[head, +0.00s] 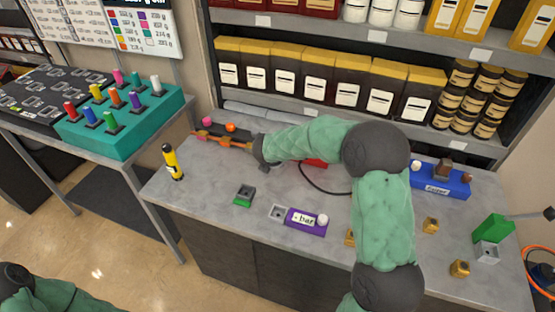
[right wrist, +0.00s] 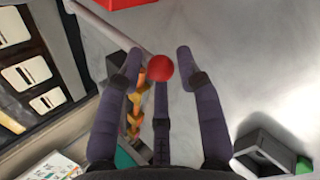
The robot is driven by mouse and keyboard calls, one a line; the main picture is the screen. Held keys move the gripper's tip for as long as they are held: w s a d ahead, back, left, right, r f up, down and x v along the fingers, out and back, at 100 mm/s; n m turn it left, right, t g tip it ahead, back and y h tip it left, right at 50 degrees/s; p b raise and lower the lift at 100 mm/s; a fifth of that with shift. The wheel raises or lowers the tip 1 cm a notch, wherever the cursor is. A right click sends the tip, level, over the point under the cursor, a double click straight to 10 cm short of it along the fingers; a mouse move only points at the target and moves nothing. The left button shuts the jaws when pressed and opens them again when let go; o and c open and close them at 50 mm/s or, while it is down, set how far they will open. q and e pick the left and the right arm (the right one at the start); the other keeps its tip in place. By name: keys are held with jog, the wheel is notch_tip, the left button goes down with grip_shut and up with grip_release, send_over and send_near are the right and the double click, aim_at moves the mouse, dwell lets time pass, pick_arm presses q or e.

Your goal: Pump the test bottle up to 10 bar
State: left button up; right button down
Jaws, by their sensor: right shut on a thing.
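My right gripper (right wrist: 158,70) is shut on a red ball knob (right wrist: 159,68) at the end of a thin grey rod, its fingers around the knob. In the head view the right gripper (head: 262,150) is at the back left of the table, and the arm hides much of it. A red block (head: 315,163) shows partly behind the forearm, with a black hose running from it; a red part (right wrist: 128,3) is at the top of the wrist view. A purple box marked "bar" (head: 305,221) has a white knob. I cannot make out the test bottle. My left gripper is out of view.
An orange-yellow rod (head: 225,140) and a yellow torch-like object (head: 173,163) are at the left. A green-and-grey block (head: 244,196), brass fittings (head: 430,225) and a blue box (head: 440,181) stand around the table (head: 215,215). Shelves rise behind.

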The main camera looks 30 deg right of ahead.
jog(key=shift+s+a+f, duration=0.15)
jog(key=shift+s+f, duration=0.1)
jog(key=shift+f, duration=0.35)
jog(key=c, duration=0.8)
grip_release()
jog(key=shift+w, duration=0.1)
jog(key=shift+w+r, duration=0.1)
jog(key=shift+r, duration=0.6)
jog(key=v, duration=1.1)
jog(key=shift+s, duration=0.2)
